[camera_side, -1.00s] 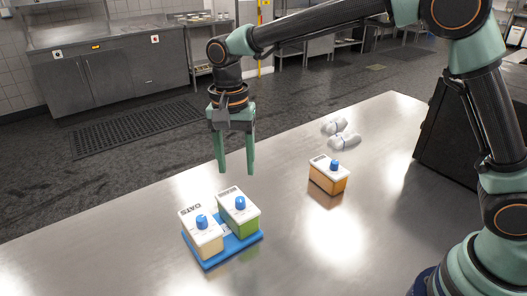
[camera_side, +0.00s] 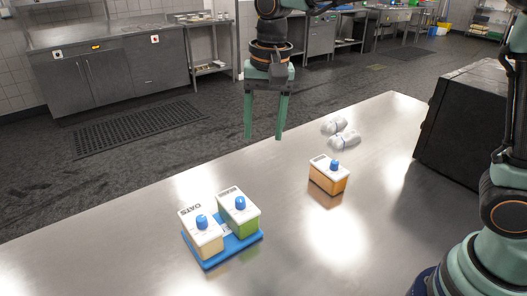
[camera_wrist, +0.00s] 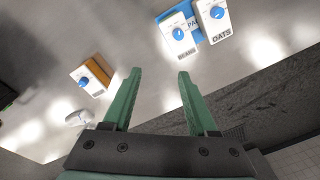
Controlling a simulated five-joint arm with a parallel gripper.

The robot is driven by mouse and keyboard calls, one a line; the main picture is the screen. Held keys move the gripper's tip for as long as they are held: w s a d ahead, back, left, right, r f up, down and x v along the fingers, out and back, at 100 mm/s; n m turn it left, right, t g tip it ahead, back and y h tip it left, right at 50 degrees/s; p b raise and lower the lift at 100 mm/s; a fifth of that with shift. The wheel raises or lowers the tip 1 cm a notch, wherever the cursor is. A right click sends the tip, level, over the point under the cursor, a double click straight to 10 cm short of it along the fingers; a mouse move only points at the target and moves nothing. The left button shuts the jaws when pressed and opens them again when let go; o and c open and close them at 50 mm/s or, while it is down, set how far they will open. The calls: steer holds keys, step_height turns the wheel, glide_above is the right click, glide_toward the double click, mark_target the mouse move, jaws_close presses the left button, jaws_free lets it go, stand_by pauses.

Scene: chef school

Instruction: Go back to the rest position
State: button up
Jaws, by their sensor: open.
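My gripper (camera_side: 264,136) hangs above the far edge of the steel table in the side view, fingers pointing down, open and empty. In the wrist view its two green fingers (camera_wrist: 158,72) are apart with nothing between them. The cream oats box (camera_side: 203,238) and the green beans box (camera_side: 239,213) stand side by side on a blue tray (camera_side: 236,247). They also show at the top of the wrist view, beans (camera_wrist: 178,33) and oats (camera_wrist: 214,18). An orange box (camera_side: 328,177) with a blue knob stands alone to their right.
Two white wrapped bundles (camera_side: 342,137) lie near the table's far edge. A black box (camera_side: 465,120) stands at the right of the table. The steel table (camera_side: 110,262) is bare at the left and front. A steel cabinet (camera_side: 110,70) stands across the floor.

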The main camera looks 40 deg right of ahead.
steer(key=s+d+n+t, duration=0.4)
steer(key=s+d+n, duration=0.3)
steer(key=s+d, duration=0.5)
steer(key=shift+s+d+t, duration=0.15)
steer(key=shift+d+t, duration=0.15)
steer(key=shift+d, duration=0.7)
steer(key=shift+r, duration=0.1)
